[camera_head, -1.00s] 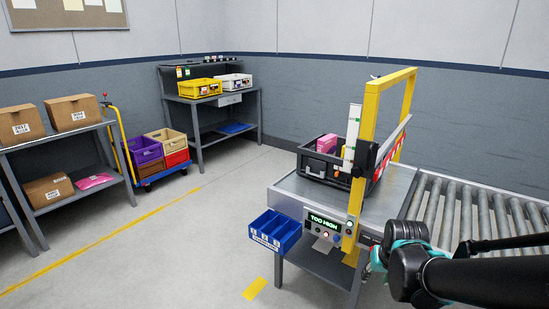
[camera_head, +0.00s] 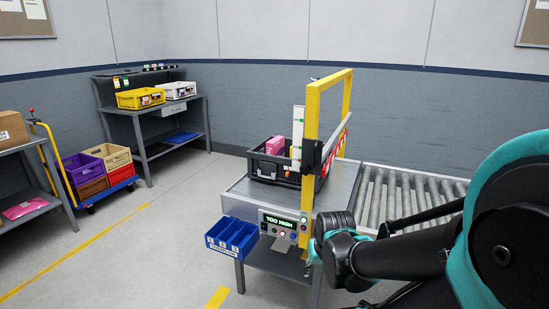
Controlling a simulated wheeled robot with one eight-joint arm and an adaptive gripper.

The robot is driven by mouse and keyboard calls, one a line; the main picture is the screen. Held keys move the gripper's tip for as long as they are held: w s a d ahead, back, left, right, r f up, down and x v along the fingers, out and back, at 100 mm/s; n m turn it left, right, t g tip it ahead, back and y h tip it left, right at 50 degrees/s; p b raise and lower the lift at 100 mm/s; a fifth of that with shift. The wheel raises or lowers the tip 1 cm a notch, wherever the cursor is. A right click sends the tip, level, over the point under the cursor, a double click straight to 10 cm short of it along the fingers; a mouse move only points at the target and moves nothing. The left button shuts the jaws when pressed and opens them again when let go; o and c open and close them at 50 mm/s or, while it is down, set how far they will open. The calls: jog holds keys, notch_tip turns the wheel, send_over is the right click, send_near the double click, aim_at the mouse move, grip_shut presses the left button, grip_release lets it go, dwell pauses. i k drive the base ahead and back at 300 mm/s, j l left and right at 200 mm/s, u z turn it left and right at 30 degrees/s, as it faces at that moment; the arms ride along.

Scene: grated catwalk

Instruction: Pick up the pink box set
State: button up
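A pink box set (camera_head: 275,145) stands in a black crate (camera_head: 262,168) on the metal table at the end of the roller conveyor. Its top shows above the crate's rim; its lower part is hidden by the crate wall. A white upright gauge and the yellow frame stand just right of it. My black and teal arm comes in from the right, with its front end beside the yellow frame's near post. The fingers of my gripper cannot be made out.
A yellow gantry frame (camera_head: 310,130) spans the table, with a panel reading "TOO HIGH" (camera_head: 280,222) below. A blue bin (camera_head: 232,238) hangs at the table's front left. The roller conveyor (camera_head: 405,192) runs right. Floor to the left is free up to the cart of crates (camera_head: 95,178).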

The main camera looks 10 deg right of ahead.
aim_at(276, 146)
jog(key=i+j+u, duration=0.25)
jog(key=j+u, duration=0.2)
jog(key=i+j+u, duration=0.65)
jog(key=j+u, duration=0.2)
jog(key=i+j+u, duration=0.25)
jog(key=i, duration=0.2)
jog(key=i+u, duration=0.25)
jog(key=i, duration=0.25)
jog(key=i+z, duration=0.55)
jog(key=z, duration=0.15)
jog(key=i+j+z, duration=0.2)
jog(key=z, duration=0.15)
